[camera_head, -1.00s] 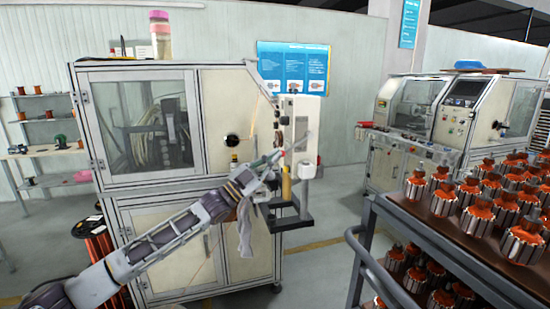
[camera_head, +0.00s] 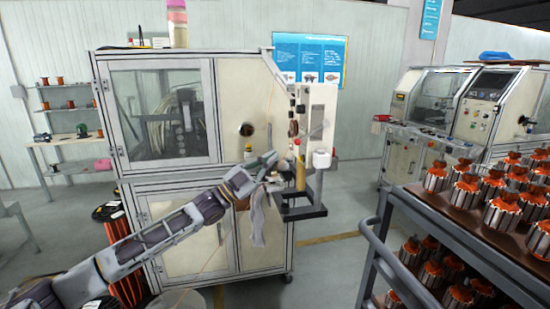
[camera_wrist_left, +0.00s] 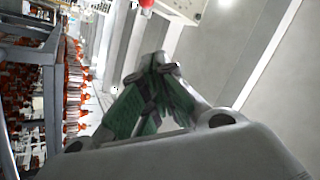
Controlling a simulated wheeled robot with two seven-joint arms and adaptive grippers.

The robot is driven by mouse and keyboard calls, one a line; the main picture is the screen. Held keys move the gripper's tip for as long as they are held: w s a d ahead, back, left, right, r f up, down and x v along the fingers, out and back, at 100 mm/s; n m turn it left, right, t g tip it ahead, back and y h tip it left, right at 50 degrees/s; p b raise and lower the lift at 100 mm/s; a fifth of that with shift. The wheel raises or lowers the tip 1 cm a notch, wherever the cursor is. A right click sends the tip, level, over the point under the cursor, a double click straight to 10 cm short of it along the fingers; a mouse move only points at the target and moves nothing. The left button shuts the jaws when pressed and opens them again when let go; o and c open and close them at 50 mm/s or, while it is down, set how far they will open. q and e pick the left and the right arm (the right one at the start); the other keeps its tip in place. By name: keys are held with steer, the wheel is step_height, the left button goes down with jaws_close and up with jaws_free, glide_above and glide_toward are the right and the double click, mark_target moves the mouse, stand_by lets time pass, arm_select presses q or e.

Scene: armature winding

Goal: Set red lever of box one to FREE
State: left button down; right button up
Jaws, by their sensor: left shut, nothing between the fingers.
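A pale control box (camera_head: 321,105) is mounted on the right side of the cream winding machine (camera_head: 240,92). A small red knob (camera_head: 297,142) shows low on its left side, and I take it for the red lever. A red ball-shaped knob (camera_wrist_left: 147,4) also shows at the top edge of the left wrist view. The lever's exact setting is too small to read. My left gripper (camera_head: 272,158) is just left of the red knob, apart from it. In the left wrist view its green-padded fingers (camera_wrist_left: 156,64) are together and empty. My right gripper is not in view.
A yellowish cylinder (camera_head: 300,174) and a white roll (camera_head: 321,159) stand by the control box, above a dark bracket (camera_head: 304,211). A cart rail (camera_head: 400,250) with several orange-and-metal armatures is at the right. Open floor lies between cart and machine.

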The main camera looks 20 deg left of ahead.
arm_select(q)
steer(key=shift+v, duration=0.9)
